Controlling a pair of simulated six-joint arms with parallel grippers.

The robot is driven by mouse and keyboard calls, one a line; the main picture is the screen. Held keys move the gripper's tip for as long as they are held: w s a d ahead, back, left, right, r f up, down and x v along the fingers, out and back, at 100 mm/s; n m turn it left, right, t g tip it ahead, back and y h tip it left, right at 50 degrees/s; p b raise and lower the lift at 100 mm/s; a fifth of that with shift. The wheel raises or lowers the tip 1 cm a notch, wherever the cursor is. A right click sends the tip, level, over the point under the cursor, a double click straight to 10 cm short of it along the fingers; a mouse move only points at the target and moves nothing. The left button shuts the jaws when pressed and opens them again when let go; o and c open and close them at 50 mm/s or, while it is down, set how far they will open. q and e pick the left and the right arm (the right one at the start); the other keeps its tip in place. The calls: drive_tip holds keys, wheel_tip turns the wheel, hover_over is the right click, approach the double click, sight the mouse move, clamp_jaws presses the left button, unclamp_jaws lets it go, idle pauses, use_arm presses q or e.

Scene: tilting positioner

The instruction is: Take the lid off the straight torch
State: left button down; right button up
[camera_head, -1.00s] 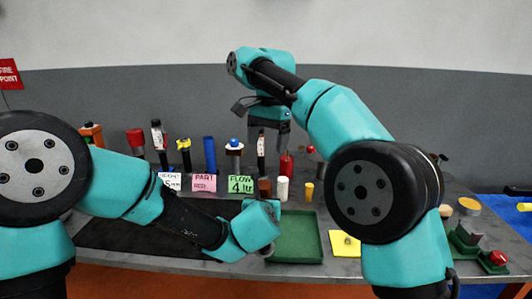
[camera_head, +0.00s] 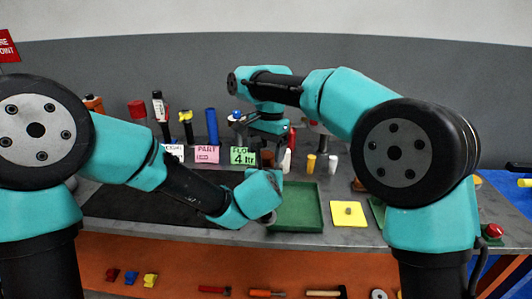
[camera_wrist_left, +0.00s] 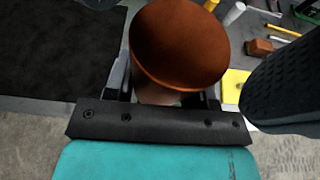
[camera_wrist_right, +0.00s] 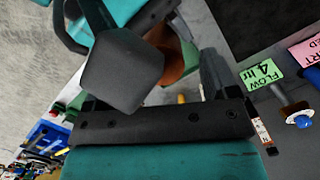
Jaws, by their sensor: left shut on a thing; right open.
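The straight torch seems to be the brown round-topped piece (camera_wrist_left: 180,45), upright in my left gripper (camera_wrist_left: 163,92). Its wide brown top stands above the fingers and a paler part shows just below; the rest is hidden. The brown top also shows in the head view (camera_head: 267,158), beyond my left wrist. My right gripper (camera_head: 271,141) is open and points down just above the brown top. In the right wrist view the brown piece (camera_wrist_right: 172,58) shows beyond the open fingers, partly covered by one finger. I cannot tell whether they touch it.
A green tray (camera_head: 322,212) and a yellow pad (camera_head: 348,213) lie to the right on the grey bench. A black mat (camera_head: 130,210) lies left. Several upright torches and tubes, such as a blue tube (camera_head: 211,127), stand behind small label cards (camera_head: 206,154).

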drive_tip(key=shift+f, duration=0.5)
drive_tip(key=c, duration=1.1)
drive_tip(key=n+h, duration=0.1)
drive_tip(key=n, duration=0.5)
drive_tip(key=shift+a+n, duration=0.1)
drive_tip(key=shift+n, duration=0.3)
drive_tip(key=o, duration=1)
drive_tip(key=shift+r, duration=0.1)
drive_tip(key=shift+r, duration=2.2)
